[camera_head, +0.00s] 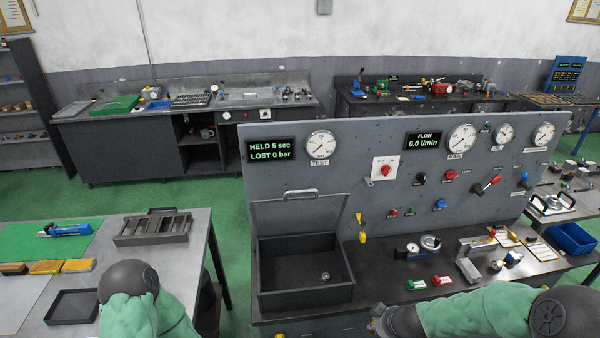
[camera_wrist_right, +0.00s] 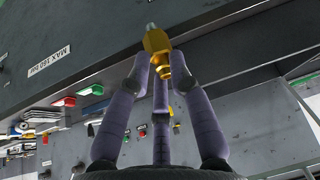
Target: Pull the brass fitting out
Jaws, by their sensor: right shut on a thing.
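My right gripper (camera_wrist_right: 160,60) has its fingers closed around the brass fitting (camera_wrist_right: 155,42) in the right wrist view. The fitting is a gold-coloured hex body with a silver tip pointing toward the top of the picture, in front of a dark panel. I cannot tell whether the tip is seated in anything or free. In the head view the right gripper (camera_head: 378,326) is at the bottom edge, low in front of the bench, and the fitting is hidden there. My left gripper is outside the view; only part of that arm shows.
A grey test panel (camera_head: 330,183) with gauges stands on the dark bench (camera_head: 384,290). An open dark bin (camera_head: 302,299) sits at its left. Red and green blocks (camera_head: 442,280) lie near the front edge. A label reading MAX 160 bar (camera_wrist_right: 49,62) shows in the wrist view.

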